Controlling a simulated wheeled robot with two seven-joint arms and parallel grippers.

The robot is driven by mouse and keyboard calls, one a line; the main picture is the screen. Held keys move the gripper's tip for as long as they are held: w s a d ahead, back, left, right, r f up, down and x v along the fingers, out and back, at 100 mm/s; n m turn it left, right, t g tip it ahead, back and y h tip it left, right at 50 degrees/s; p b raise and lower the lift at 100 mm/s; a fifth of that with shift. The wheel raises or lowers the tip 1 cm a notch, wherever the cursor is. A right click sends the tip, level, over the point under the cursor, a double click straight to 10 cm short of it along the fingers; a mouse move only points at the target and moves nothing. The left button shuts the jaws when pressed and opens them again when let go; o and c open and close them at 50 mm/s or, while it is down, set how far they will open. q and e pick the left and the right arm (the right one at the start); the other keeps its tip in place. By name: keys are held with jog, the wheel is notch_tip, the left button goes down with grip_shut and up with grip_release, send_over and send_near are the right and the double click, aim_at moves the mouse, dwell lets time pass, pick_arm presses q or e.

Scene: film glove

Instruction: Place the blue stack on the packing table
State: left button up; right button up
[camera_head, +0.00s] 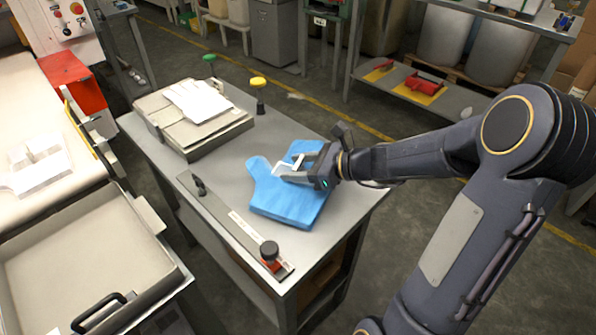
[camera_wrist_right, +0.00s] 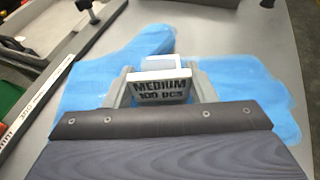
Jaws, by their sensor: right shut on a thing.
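The blue stack (camera_head: 290,201) is glove-shaped and lies flat on the grey metal packing table (camera_head: 226,161), near its right end. My right gripper (camera_head: 290,176) is over the middle of the stack. In the right wrist view its fingers are closed on a white block (camera_wrist_right: 160,88) marked "MEDIUM 100 PCS", with the blue stack (camera_wrist_right: 112,60) around and beneath it. Whether the block is fixed to the stack cannot be told. My left gripper is not in view.
A tray with white sheets (camera_head: 198,100) stands on the table's far left part. A metal bar with black knobs (camera_head: 232,223) runs along the near edge. A machine with a shallow tray (camera_head: 85,262) is at left.

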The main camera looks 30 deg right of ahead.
jog(key=shift+f, duration=0.25)
jog(key=shift+f, duration=0.15)
jog(key=o, duration=1)
